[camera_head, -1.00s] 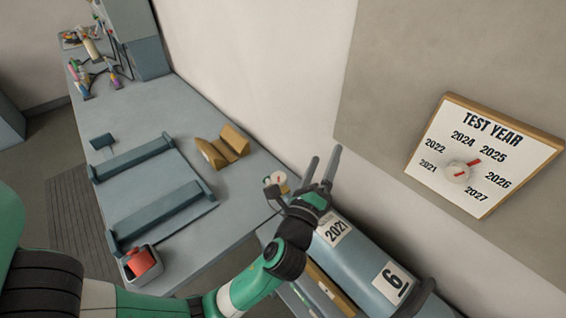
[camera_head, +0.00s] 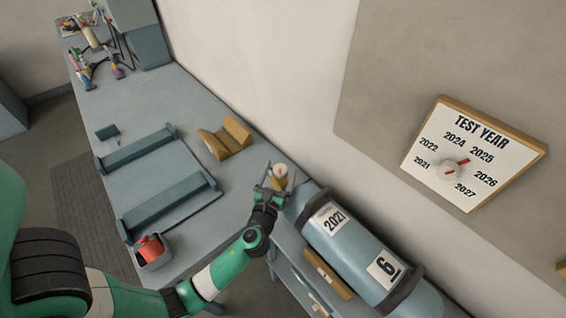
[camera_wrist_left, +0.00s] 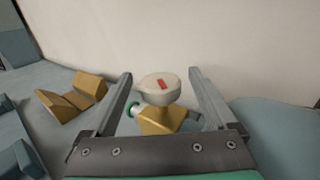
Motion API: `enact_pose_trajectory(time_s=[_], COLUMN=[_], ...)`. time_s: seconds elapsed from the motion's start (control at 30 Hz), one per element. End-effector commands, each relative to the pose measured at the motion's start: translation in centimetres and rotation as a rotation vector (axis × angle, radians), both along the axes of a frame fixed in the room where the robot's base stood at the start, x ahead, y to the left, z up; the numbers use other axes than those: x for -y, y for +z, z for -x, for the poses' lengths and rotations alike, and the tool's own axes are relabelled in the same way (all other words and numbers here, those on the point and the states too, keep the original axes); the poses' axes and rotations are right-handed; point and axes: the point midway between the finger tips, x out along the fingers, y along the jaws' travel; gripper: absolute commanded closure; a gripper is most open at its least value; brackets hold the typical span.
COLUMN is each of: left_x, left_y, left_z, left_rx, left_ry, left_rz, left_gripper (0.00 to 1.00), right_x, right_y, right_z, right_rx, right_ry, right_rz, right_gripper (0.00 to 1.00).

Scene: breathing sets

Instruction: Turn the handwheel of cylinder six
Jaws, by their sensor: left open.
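Cylinder six (camera_head: 350,240) is a blue-grey cylinder lying in dark bands, with labels "2021" and "6". At its upper-left end is the handwheel (camera_head: 280,170), a pale round knob with a red mark, on a brass-coloured valve body (camera_head: 278,184). In the left wrist view the handwheel (camera_wrist_left: 158,88) stands between my two fingers, above the brass body (camera_wrist_left: 165,121). My left gripper (camera_head: 270,172) is open, with a finger on either side of the handwheel (camera_wrist_left: 158,88) and gaps visible. My right gripper is not in view.
A grey bench (camera_head: 190,95) carries a rack with two rails (camera_head: 170,210), a wooden V-block (camera_head: 226,138) and a grey box with a red item (camera_head: 152,252). A "TEST YEAR" dial board (camera_head: 470,155) hangs on the wall. Drawer-like shelving (camera_head: 320,275) lies below the cylinder.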

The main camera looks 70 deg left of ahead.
Motion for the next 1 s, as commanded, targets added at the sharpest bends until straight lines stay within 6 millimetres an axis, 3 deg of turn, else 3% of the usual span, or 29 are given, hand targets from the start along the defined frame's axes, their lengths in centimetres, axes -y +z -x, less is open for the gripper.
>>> enact_pose_trajectory(time_s=[0.2, 0.53, 1.0], left_x=[-2.6, -3.0, -3.0], left_y=[0.0, 0.0, 0.0], left_z=[-2.0, -2.3, -2.3], left_rx=[0.001, 0.001, 0.001], left_ry=[0.001, 0.000, 0.000], left_rz=[0.001, 0.001, 0.001], left_gripper=[0.10, 0.12, 0.95], right_x=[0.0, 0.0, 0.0], right_y=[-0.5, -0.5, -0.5], right_z=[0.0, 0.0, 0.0], right_rx=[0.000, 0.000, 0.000], right_ry=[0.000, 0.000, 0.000], right_rz=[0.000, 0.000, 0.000], right_gripper=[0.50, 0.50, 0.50])
